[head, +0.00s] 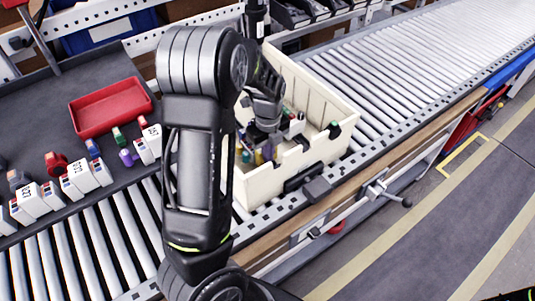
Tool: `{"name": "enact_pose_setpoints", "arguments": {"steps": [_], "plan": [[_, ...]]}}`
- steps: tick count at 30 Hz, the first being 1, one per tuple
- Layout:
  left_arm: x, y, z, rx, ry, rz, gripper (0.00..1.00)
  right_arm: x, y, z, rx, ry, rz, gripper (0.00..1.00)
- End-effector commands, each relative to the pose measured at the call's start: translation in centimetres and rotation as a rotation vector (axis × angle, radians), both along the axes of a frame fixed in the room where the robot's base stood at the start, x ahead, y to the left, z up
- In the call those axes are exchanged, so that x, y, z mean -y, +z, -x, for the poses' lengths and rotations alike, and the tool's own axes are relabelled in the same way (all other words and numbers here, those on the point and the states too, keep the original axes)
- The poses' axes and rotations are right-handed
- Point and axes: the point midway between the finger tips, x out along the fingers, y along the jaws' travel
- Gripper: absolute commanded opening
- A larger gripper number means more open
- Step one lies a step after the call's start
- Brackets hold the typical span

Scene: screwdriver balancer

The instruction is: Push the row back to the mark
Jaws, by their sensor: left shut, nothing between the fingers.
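A cream crate (325,150) sits on the roller conveyor, right of centre. Inside it are several small items with green, yellow, purple and red parts; a green-capped one (334,129) stands at its right side. I cannot tell whether these are the row. My left gripper (262,140) reaches down into the crate among the items, shut with nothing held. Whether its fingers touch any item cannot be told. My left arm hides the crate's left part. No mark can be made out. My right gripper is not in view.
A red tray (111,108) lies on the dark bench at left, near several white numbered boxes (81,178) and coloured-cap items. A blue bin (108,28) stands behind. The roller conveyor (410,65) is clear beyond the crate.

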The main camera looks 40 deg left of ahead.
Motion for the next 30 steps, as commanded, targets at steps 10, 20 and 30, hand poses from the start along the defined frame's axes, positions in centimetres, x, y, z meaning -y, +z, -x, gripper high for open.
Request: {"name": "enact_pose_setpoints", "arguments": {"steps": [10, 20, 30], "plan": [[-2.2, 0.1, -0.6, 0.011, 0.007, -0.014, 0.00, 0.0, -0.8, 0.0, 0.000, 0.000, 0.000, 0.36], [-3.8, 0.1, -0.9, 0.012, 0.011, -0.017, 0.00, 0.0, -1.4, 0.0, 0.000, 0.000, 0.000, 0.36], [-5.1, 0.1, -1.2, 0.013, 0.011, -0.018, 0.00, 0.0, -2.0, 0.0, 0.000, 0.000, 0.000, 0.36]]}}
